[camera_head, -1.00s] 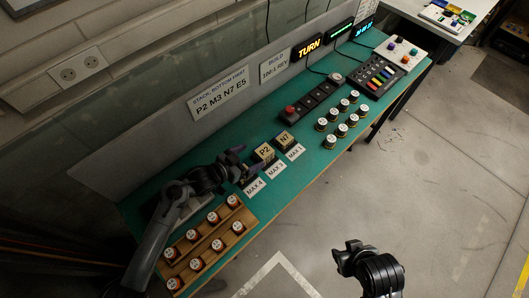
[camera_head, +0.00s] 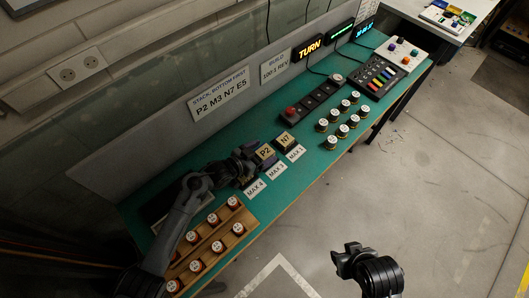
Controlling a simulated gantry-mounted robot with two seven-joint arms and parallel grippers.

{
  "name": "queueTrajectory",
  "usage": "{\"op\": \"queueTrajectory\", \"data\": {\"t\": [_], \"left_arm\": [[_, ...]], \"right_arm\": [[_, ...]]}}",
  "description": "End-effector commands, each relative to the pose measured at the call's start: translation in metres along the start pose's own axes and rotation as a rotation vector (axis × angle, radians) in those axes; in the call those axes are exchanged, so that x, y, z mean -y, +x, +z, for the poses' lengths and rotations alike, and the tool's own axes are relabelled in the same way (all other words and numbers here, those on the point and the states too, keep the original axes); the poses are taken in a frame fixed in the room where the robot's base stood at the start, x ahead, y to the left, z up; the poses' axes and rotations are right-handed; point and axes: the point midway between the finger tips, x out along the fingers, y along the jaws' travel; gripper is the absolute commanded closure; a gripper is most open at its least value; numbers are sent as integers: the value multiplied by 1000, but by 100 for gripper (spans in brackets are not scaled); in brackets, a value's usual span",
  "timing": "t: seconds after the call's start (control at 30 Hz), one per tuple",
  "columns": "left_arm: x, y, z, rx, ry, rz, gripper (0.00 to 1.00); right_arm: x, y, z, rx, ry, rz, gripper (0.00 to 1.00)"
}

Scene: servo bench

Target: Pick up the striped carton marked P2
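The carton marked P2 (camera_head: 265,153) stands on the green bench, its tan top face with the P2 label showing. Its sides are mostly hidden, so I cannot make out the stripes. My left gripper (camera_head: 259,155) is right at the carton from the left, with bluish fingers close to its far and near sides. I cannot tell whether they touch it or have shut on it. My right gripper (camera_head: 342,262) is low in the picture over the floor, away from the bench; its fingers are unclear.
A carton marked N7 (camera_head: 286,140) stands just right of P2. MAX cards (camera_head: 256,187) lie in front. A wooden rack (camera_head: 240,242) with several red-rimmed jars is at the near left. Several small jars (camera_head: 332,142) and a red-button box (camera_head: 291,112) stand farther right.

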Motion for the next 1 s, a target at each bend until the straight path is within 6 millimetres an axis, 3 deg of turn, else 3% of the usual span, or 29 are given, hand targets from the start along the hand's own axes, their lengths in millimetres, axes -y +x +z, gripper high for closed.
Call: {"op": "queueTrajectory", "data": {"t": [0.03, 0.3, 0.33, 0.73, 1.0], "left_arm": [[0, 0, 0, 0, 0, 0, 24], [0, 0, 0, 0, 0, 0, 66], [0, 0, 0, 0, 0, 0, 67], [0, -3, -6, -1, 1, 0, 68], [1, -16, -38, -3, 3, -2, 68]], "right_arm": [[0, 0, 0, 0, 0, 0, 57], [-1, 0, 1, 2, -6, 5, 57], [-2, 0, 1, 2, -7, 5, 57], [-2, -1, 1, 3, -9, 7, 57], [-1, -5, -1, 2, -4, 3, 57]]}}
